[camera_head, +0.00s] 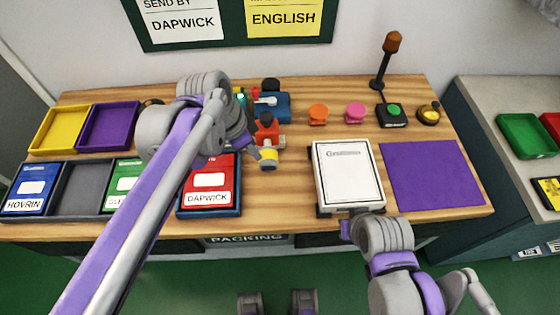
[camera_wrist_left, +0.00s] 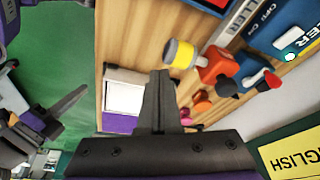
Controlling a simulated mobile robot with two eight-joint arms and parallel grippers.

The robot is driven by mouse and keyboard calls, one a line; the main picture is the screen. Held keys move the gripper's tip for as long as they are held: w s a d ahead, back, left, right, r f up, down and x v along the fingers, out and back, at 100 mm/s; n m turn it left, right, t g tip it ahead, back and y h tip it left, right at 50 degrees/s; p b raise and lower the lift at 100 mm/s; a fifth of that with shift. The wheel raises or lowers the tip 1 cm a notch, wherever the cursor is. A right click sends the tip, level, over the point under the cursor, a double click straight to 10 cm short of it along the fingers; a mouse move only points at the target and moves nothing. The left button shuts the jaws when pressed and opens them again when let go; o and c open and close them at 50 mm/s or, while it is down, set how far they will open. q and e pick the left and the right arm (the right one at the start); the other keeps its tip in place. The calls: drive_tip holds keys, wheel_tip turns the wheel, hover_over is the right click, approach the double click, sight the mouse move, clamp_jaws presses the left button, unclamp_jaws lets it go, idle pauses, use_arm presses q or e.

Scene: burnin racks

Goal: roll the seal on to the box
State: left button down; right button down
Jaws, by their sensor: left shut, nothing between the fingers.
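The white box (camera_head: 348,172) lies flat on the table right of centre. It also shows in the left wrist view (camera_wrist_left: 125,97), partly behind my fingers. An orange-red hand tool with a yellow-banded roller (camera_head: 268,157), apparently the seal roller, is left of the box. In the left wrist view the roller (camera_wrist_left: 180,54) and orange body (camera_wrist_left: 217,66) are beside my fingertips, apart from them in the picture. My left gripper (camera_wrist_left: 160,75) is shut and empty; my arm hides part of its surroundings in the head view. My right gripper (camera_head: 346,229) is at the table's front edge, below the box; its jaws are unclear.
A purple mat (camera_head: 433,174) lies right of the box. Orange (camera_head: 318,113) and pink (camera_head: 355,112) knobs, a green button (camera_head: 392,111) and a blue device (camera_head: 272,106) stand behind. A red DAPWICK tray (camera_head: 207,212) and other trays are left. Bare wood lies between tool and box.

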use_arm(q)
drive_tip(key=w+d+m+g, duration=0.2)
drive_tip(key=w+d+m, duration=0.25)
drive_tip(key=d, duration=0.25)
drive_tip(key=shift+m+h, duration=0.25)
drive_tip(key=shift+h, duration=0.15)
drive_tip(key=f, duration=0.3)
drive_tip(key=f+b, duration=0.1)
drive_tip(key=f, duration=0.2)
drive_tip(key=s+f, duration=0.1)
drive_tip(key=f, duration=0.2)
drive_tip(key=shift+f+b, duration=0.25)
drive_tip(key=shift+b, duration=0.05)
drive_tip(key=shift+a, duration=0.35)
drive_tip(key=a+p, duration=0.1)
drive_tip(key=a, duration=2.6)
drive_tip(key=shift+a, duration=0.2)
drive_tip(key=shift+w+d, duration=0.1)
